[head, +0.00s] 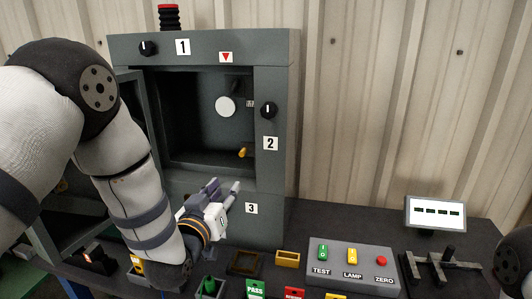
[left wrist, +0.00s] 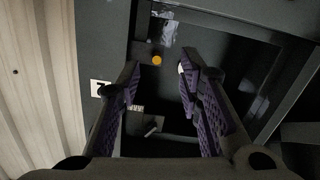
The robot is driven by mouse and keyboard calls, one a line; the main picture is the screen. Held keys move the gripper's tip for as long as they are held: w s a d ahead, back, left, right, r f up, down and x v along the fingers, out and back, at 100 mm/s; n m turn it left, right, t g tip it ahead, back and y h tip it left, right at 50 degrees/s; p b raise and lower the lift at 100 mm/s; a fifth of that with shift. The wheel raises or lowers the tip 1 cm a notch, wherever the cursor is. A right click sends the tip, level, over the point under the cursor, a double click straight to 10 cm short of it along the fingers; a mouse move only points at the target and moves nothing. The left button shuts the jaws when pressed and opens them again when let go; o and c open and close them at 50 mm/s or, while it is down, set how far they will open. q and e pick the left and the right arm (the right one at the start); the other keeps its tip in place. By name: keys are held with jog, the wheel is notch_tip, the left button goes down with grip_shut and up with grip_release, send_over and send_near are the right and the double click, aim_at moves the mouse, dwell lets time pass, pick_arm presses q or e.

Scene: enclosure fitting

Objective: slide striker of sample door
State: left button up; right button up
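The grey enclosure (head: 275,170) stands with its door (head: 132,100) swung open to the left. Inside, near the right wall, is a small dark block (head: 237,87), perhaps the striker, beside a small scale label (head: 249,103). The block (left wrist: 152,127) and scale label (left wrist: 137,108) also show between my fingers in the left wrist view. My left gripper (head: 222,188) is in front of the enclosure's lower front, below the opening. It is open and empty, its purple-padded fingers (left wrist: 160,68) apart. My right gripper is out of view.
An orange knob (head: 243,152) and white disc (head: 225,106) are inside the enclosure. A black knob (head: 268,110) sits above label 2 on the right frame. The control box (head: 350,268), small trays and a display (head: 436,212) occupy the bench at right.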

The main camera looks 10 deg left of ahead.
aim_at(240, 156)
pick_arm(q)
jog(key=shift+t, duration=0.4)
jog(key=w, duration=0.4)
jog(key=w+r+b, duration=0.1)
jog(key=w, duration=0.3)
jog(key=w+r+b, duration=0.1)
jog(key=w, duration=0.3)
jog(key=shift+d, duration=0.15)
jog(key=shift+w+r, duration=0.15)
jog(key=shift+w, duration=0.3)
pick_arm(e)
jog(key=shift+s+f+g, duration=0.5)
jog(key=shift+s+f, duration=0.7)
pick_arm(q)
jog(key=shift+r, duration=0.1)
grip_shut()
